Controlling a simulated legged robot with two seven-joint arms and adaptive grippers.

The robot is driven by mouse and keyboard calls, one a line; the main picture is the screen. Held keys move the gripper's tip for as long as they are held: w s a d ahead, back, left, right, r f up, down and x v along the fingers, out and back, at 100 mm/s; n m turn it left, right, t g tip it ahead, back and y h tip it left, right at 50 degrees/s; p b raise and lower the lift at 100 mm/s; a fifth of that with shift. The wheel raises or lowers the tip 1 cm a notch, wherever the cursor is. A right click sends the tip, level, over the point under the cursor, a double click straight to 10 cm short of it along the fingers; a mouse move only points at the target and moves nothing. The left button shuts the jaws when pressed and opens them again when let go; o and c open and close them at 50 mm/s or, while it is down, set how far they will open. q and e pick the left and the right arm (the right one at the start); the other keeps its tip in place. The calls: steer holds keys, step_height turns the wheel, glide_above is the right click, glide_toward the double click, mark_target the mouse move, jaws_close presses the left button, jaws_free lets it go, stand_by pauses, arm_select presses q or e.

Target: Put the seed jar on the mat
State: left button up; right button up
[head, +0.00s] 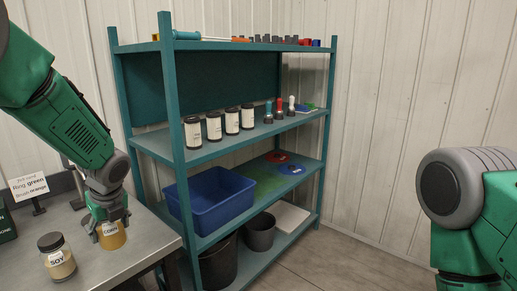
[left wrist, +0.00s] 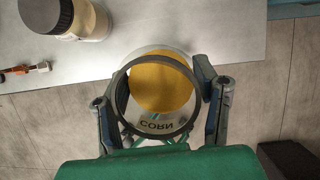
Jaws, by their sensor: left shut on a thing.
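The corn jar (head: 112,239), with yellow contents and a CORN label, is at the bench's right part. My left gripper (head: 104,214) is over its top and shut on it. The left wrist view shows the jar (left wrist: 162,88) between the fingers of the gripper (left wrist: 160,108); I cannot tell if its base touches the bench. The SOY jar (head: 57,258), dark-lidded with pale contents, stands to its left. Green, red and blue flat pieces lie on the shelf: green (head: 266,183), red (head: 276,157), blue (head: 291,169). I cannot tell which is the mat. My right gripper is out of view.
The teal shelf unit (head: 176,120) stands right of the steel bench (head: 150,238). A blue bin (head: 210,200) fills its shelf's left part. Several lidded jars (head: 214,127) and stampers stand above. A sign (head: 29,186) reads "Ring green, Beads orange". Dark buckets (head: 260,232) sit below.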

arm_select(q)
steer(key=shift+s+d+f+n, duration=0.25)
steer(key=shift+s+f+n, duration=0.05)
steer(key=shift+n, duration=0.1)
steer(key=s+d+f+n+g+h+b, duration=0.1)
steer(key=s+d+f+n+g, duration=0.2)
steer(key=s+n, duration=0.7)
steer(key=s+d+f+n+g+h+b, duration=0.1)
steer(key=s+d+f+n+g, duration=0.3)
steer(key=n, duration=1)
steer(key=s+d+f+h, duration=0.1)
steer(key=s+d+f, duration=0.2)
steer(key=s+d, duration=0.2)
steer(key=shift+s+f+n+h, duration=0.2)
steer(key=shift+s+n+h, duration=0.1)
steer(key=shift+s, duration=0.05)
steer(key=shift+d, duration=0.1)
